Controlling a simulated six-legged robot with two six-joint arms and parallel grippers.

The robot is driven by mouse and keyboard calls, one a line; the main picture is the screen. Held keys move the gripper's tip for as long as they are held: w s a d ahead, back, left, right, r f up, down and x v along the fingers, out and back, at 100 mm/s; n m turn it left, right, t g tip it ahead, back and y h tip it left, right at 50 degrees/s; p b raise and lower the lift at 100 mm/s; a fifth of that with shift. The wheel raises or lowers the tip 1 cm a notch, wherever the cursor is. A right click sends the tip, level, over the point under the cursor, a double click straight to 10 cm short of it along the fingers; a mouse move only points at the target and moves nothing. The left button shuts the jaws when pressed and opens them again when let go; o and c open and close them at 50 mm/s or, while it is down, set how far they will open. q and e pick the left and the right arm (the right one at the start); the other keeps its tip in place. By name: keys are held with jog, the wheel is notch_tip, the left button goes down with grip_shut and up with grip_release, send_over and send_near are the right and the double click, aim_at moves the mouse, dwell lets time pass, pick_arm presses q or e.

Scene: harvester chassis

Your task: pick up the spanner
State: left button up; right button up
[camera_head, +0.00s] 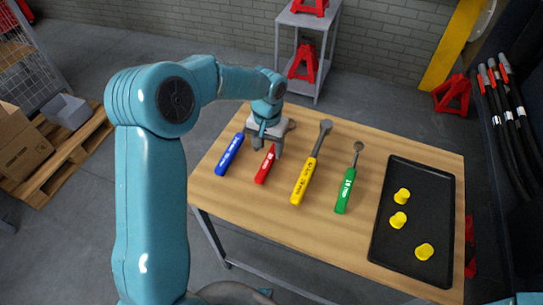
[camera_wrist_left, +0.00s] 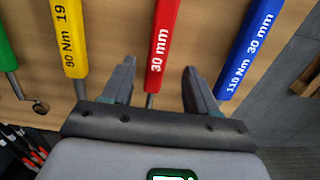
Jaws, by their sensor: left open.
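The red-handled tool (camera_head: 265,166), marked "30 mm" in the left wrist view (camera_wrist_left: 160,45), lies on the wooden table; I take it as the spanner. Its head end is mostly hidden under my left gripper (camera_head: 265,148). In the left wrist view my left gripper (camera_wrist_left: 160,72) is open, its two fingers on either side of the red tool with gaps to both. It holds nothing. My right gripper is not in view.
A blue tool (camera_head: 230,155) lies close left of the red one. A yellow tool (camera_head: 305,180) and a green tool (camera_head: 345,190) lie to its right. A black tray (camera_head: 385,240) with yellow pieces (camera_head: 398,220) fills the table's right side.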

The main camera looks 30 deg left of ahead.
aim_at(269, 159)
pick_arm(q)
notch_tip(269, 159, down, 5)
jog(key=shift+d+f, duration=0.1)
grip_shut()
